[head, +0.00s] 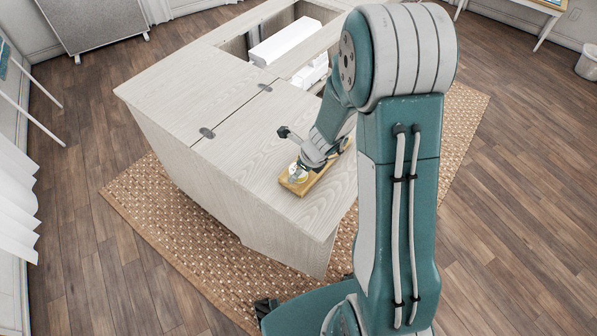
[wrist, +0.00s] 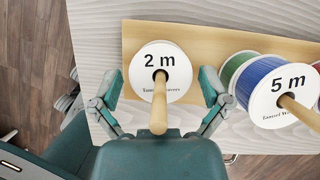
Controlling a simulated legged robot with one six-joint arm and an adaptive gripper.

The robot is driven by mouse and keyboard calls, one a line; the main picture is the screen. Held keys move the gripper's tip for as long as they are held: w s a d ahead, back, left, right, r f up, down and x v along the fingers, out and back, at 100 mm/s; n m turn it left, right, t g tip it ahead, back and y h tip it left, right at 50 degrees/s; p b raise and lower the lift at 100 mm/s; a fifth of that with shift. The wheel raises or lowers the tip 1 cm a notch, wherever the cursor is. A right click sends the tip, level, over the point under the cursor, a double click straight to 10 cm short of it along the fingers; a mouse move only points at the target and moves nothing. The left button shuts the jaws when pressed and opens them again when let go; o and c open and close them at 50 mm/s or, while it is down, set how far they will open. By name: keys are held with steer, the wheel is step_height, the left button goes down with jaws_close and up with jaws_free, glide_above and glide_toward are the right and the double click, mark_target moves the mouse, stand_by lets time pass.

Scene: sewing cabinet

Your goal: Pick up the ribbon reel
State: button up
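A ribbon reel marked "2 m" (wrist: 145,84) sits on a wooden peg (wrist: 158,108) on a wooden board in the wrist view. My gripper (wrist: 161,80) is open, with one finger on each side of this reel. Small gaps show between the fingers and the reel's rim. A second reel marked "5 m" (wrist: 262,108), with blue ribbon, stands on another peg to the right, outside the fingers. In the head view my gripper (head: 302,168) is low over the board, and the arm hides part of the reels.
The wooden board (head: 300,189) lies on the pale cabinet top (head: 258,150), near its front edge. Behind the "5 m" reel, part of a green reel (wrist: 233,66) shows. An open cabinet compartment with a white machine (head: 285,42) is at the back. The cabinet's left top is clear.

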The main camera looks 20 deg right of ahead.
steer(key=shift+d, duration=0.2)
steer(key=c, duration=0.5)
steer(key=shift+a+r, duration=0.1)
steer(key=shift+r, duration=0.45)
step_height(320, 180, up, 17)
steer(key=shift+r, duration=0.1)
